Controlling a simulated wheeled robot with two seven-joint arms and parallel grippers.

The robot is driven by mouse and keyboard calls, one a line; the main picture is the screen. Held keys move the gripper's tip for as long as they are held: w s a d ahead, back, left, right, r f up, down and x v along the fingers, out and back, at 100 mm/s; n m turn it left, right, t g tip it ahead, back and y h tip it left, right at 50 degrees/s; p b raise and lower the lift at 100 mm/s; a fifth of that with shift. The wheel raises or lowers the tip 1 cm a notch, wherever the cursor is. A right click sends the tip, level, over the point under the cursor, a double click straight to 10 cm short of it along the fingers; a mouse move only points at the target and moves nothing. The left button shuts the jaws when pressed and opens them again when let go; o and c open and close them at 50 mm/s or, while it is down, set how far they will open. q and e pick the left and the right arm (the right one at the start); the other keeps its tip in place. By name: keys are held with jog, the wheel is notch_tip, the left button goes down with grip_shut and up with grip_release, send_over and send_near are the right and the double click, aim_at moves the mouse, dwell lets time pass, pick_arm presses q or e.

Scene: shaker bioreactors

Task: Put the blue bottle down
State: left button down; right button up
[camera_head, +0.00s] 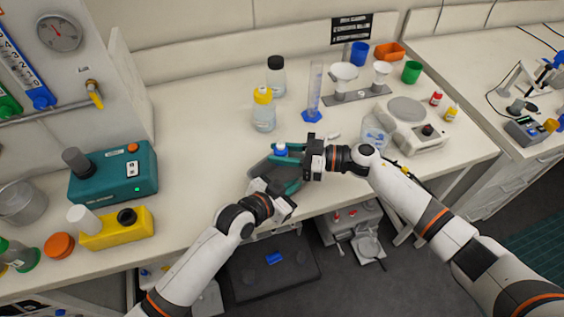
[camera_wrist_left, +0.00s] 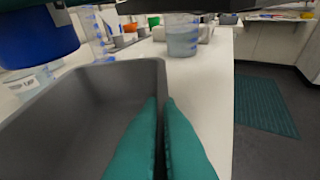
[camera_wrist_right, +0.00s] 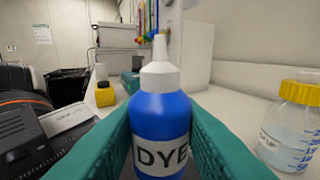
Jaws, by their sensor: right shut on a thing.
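The blue bottle (camera_wrist_right: 161,115) has a white cap and nozzle and a "DYE" label. It stands upright between the teal fingers of my right gripper (camera_wrist_right: 162,140), which is shut on it. In the head view the blue bottle (camera_head: 281,150) is over the back of a grey tray (camera_head: 262,172). The left wrist view shows the bottle's blue lower part (camera_wrist_left: 35,38) above the tray (camera_wrist_left: 75,105), apart from its floor. My left gripper (camera_wrist_left: 160,100) has its fingers close together, one on each side of the tray's wall. The tray's inside looks empty in that view.
A yellow-capped bottle (camera_head: 264,112) and a measuring cylinder (camera_head: 314,90) stand behind the tray. A clear beaker (camera_head: 375,132) and a balance (camera_head: 412,125) are to the right. A teal device (camera_head: 113,172) stands left.

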jog(key=shift+f, duration=1.7)
jog(key=shift+f, duration=0.2)
jog(key=shift+f, duration=0.4)
jog(key=o, duration=0.9)
jog(key=shift+r, duration=0.3)
jog(key=d, duration=0.4)
jog(key=s+d+r, duration=0.1)
jog(key=d, duration=0.3)
jog(key=s+d, duration=0.1)
jog(key=d, duration=0.3)
jog(key=shift+r, duration=0.15)
